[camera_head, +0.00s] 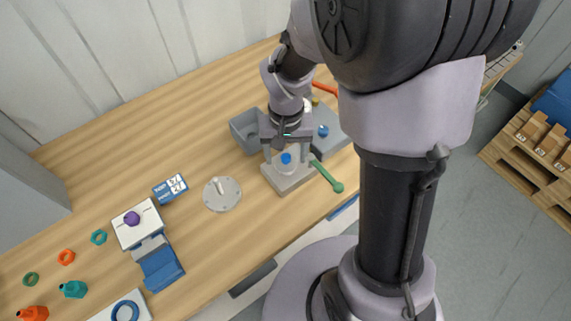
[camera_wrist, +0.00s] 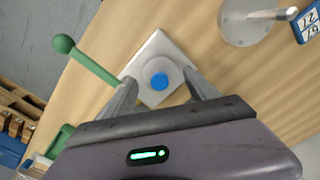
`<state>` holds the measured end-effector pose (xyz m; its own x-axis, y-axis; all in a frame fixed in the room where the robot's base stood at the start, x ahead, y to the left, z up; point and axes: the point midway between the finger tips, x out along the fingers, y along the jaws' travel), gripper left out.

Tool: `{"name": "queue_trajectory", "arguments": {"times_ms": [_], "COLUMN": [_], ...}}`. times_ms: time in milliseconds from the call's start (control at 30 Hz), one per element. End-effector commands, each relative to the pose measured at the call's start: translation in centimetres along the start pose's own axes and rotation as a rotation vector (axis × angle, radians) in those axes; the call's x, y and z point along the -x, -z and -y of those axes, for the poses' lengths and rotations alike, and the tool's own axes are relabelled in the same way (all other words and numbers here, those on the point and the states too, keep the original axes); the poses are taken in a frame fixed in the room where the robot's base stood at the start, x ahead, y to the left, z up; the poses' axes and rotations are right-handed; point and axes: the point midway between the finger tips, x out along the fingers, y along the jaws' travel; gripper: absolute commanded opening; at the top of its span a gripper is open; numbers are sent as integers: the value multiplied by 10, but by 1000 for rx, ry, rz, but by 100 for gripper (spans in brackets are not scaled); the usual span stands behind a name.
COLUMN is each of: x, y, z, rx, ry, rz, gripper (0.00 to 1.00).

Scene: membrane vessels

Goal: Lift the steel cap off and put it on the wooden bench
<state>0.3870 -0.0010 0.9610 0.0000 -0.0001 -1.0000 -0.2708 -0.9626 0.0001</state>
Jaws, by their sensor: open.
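A square grey block (camera_head: 290,180) stands on the wooden bench (camera_head: 130,160) with a green lever (camera_head: 327,176) at its side. On it sits a pale round part with a blue knob (camera_head: 286,158), which also shows in the wrist view (camera_wrist: 159,81). My gripper (camera_head: 286,150) is open over this part, one finger on either side of the knob; contact is not clear. A flat grey metal disc with an upright peg (camera_head: 222,196) lies on the bench to the left, apart from the block. I cannot tell for certain which of these is the steel cap.
A grey tray (camera_head: 243,130) and a grey block with another blue knob (camera_head: 323,131) stand behind my gripper. A blue numbered box (camera_head: 170,188), a white-and-blue stand (camera_head: 140,226) and several coloured rings and fittings lie left. Bare bench lies behind the disc.

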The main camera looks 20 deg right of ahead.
Motion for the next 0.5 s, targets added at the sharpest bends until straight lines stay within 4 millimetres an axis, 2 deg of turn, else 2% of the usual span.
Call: {"name": "queue_trajectory", "arguments": {"times_ms": [33, 67, 267, 500], "x": [-15, -19, -18, -18], "y": [0, 0, 0, 0], "z": [0, 0, 0, 0], "rx": [0, 0, -1, -1], "ry": [-1, 0, 0, 0], "rz": [2, 1, 0, 0], "gripper": [65, 65, 65, 20]}}
